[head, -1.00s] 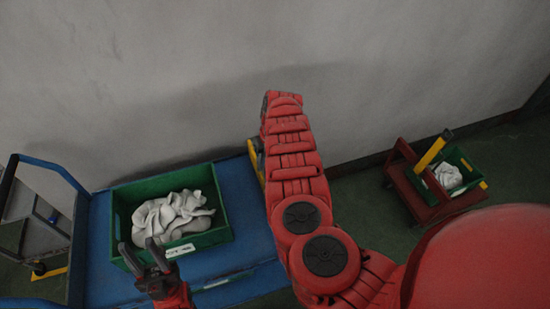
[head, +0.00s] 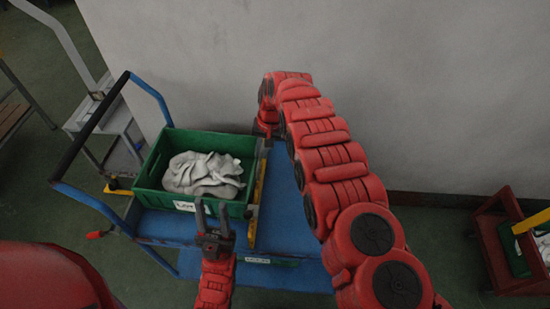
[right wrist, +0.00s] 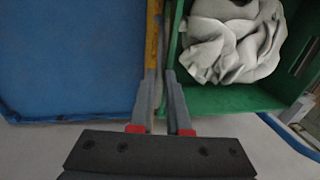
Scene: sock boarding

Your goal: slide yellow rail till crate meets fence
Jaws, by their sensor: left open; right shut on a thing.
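The green crate (head: 157,189), with white socks (head: 204,174) inside, stands upright on the blue cart (head: 290,215). The yellow rail (head: 258,190) lies along the crate's right side, with at most a narrow gap. My right gripper (head: 266,132) is at the rail's far end; in the right wrist view its fingers (right wrist: 161,100) are shut on the rail (right wrist: 153,45), beside the crate (right wrist: 230,99). A blue frame (head: 90,203) with a black grip borders the cart's left end, close to the crate; contact cannot be told.
A grey wall (head: 400,100) stands behind the cart. A grey step stand (head: 112,125) is at the left. A red cart (head: 492,240) with another green crate stands at the far right. The cart top right of the rail is bare.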

